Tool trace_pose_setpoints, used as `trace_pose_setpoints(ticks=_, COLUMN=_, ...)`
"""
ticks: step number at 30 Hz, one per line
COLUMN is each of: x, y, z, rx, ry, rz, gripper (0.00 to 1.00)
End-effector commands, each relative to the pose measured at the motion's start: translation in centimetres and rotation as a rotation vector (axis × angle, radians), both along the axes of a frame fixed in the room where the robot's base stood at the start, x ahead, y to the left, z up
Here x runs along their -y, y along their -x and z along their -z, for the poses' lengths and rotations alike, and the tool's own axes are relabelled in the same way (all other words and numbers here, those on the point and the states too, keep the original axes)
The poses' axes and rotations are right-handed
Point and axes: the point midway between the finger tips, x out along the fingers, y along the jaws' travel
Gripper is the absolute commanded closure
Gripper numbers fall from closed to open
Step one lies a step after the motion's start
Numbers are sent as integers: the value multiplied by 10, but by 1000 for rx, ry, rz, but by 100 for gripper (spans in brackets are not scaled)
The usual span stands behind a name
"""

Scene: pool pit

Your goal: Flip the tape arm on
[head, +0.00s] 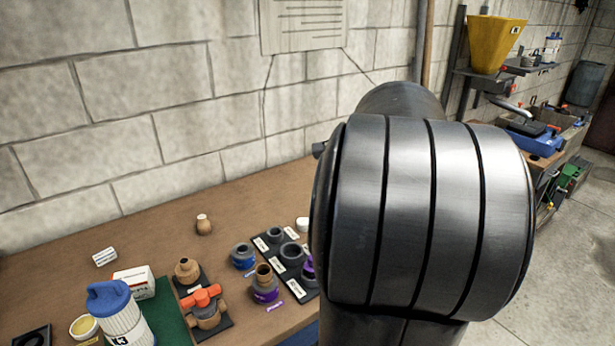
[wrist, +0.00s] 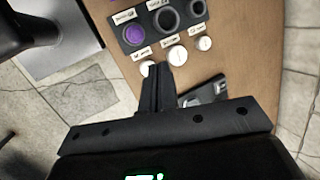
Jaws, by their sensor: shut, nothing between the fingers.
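I cannot surely pick out the tape arm in either view. In the wrist view my gripper (wrist: 157,70) is shut and empty, with its fingers together over the edge of the brown workbench (wrist: 195,60). A dark item with a pale metallic part (wrist: 208,90) lies just right of the fingers, partly hidden by the gripper body; I cannot tell what it is. In the head view my arm covers the middle of the picture and hides my gripper and the bench behind it.
A black tray (wrist: 165,22) with purple and dark fittings and several white caps (wrist: 178,54) lie beyond my fingertips. An orange-handled valve (head: 205,308) and a blue-lidded bottle (head: 118,315) stand on the bench. A yellow hopper (head: 495,42) and a blue device (head: 535,140) are farther right.

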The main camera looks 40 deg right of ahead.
Motion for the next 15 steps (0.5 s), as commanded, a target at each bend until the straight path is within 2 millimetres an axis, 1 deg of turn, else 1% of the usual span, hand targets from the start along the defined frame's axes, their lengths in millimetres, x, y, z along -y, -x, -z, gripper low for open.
trace_pose_setpoints(ticks=1, x=22, y=2, z=4, rx=-5, ry=-40, rz=71, gripper=100)
trace_pose_setpoints(ticks=5, x=72, y=9, z=13, rx=-5, ry=-144, rz=246, gripper=100)
trace_pose_setpoints(ticks=6, x=88, y=12, z=16, rx=-5, ry=-176, rz=300, gripper=100)
trace_pose_setpoints(ticks=8, x=112, y=19, z=21, rx=-3, ry=-226, rz=379, gripper=100)
trace_pose_setpoints(ticks=9, x=128, y=24, z=24, rx=-1, ry=-258, rz=432, gripper=100)
trace_pose_setpoints(ticks=11, x=152, y=33, z=29, rx=5, ry=-307, rz=511, gripper=100)
trace_pose_setpoints(ticks=12, x=167, y=40, z=33, rx=8, ry=-342, rz=562, gripper=100)
trace_pose_setpoints(ticks=15, x=205, y=61, z=44, rx=20, ry=-425, rz=688, gripper=100)
